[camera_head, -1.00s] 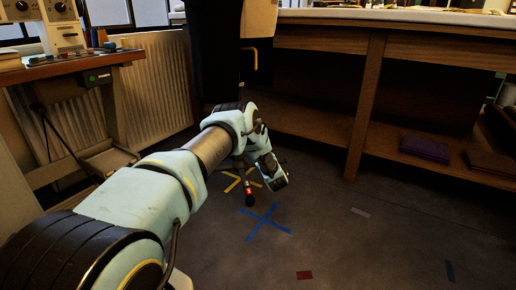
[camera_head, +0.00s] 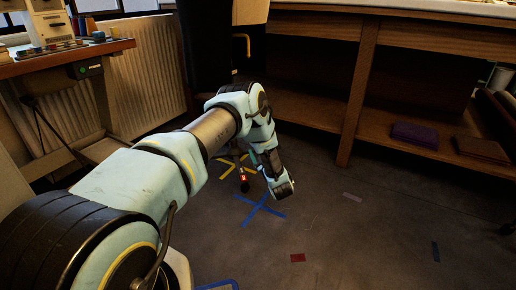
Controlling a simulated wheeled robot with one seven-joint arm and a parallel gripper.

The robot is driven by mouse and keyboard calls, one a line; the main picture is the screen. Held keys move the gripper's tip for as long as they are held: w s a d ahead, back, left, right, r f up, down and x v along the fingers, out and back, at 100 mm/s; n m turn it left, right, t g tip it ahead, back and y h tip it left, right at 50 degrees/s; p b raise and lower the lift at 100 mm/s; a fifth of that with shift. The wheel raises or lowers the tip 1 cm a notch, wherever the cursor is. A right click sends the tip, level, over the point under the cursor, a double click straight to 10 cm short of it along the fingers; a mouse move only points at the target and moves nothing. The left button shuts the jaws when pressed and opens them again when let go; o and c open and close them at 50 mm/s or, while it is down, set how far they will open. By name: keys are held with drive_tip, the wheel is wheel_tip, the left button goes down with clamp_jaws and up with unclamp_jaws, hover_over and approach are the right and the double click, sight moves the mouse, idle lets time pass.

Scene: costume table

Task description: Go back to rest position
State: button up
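My arm reaches from the lower left toward the middle of the head view, bent downward at its far joint. The end of my arm with my gripper (camera_head: 281,187) hangs low over the dark floor, near a blue tape cross (camera_head: 259,210). The fingers are too small and dark to tell whether they are open or shut. I see no object held.
A wooden table (camera_head: 358,90) with a lower shelf stands at the back right; a purple folded cloth (camera_head: 414,135) and a brown item (camera_head: 481,149) lie on the shelf. A desk (camera_head: 70,58) and radiator (camera_head: 145,80) are at left. Floor at front right is mostly clear.

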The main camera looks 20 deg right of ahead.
drive_tip(key=w+a+r+m+g+h, duration=0.25)
drive_tip(key=w+r, duration=0.25)
drive_tip(key=r, duration=0.3)
drive_tip(key=s+a+r+m+g, duration=0.3)
drive_tip(key=s+a+r+g, duration=0.25)
drive_tip(key=a+r, duration=0.2)
drive_tip(key=s+a+r+m+g+y, duration=0.1)
drive_tip(key=s+a+r+g, duration=0.15)
drive_tip(key=s+a, duration=0.6)
drive_tip(key=s+a+r+m+g, duration=0.1)
drive_tip(key=s+a+r+g, duration=0.15)
drive_tip(key=s+a, duration=0.6)
drive_tip(key=s+a+r+g+y, duration=0.15)
drive_tip(key=s+a+g, duration=0.3)
drive_tip(key=s, duration=0.75)
wheel_tip(320, 180, up, 36)
drive_tip(key=s+a+p, duration=0.1)
drive_tip(key=p, duration=3.4)
drive_tip(key=shift+h, duration=0.3)
drive_tip(key=o, duration=0.3)
drive_tip(key=shift+a+f+t, duration=0.1)
drive_tip(key=shift+t, duration=0.15)
drive_tip(key=shift+c, duration=0.2)
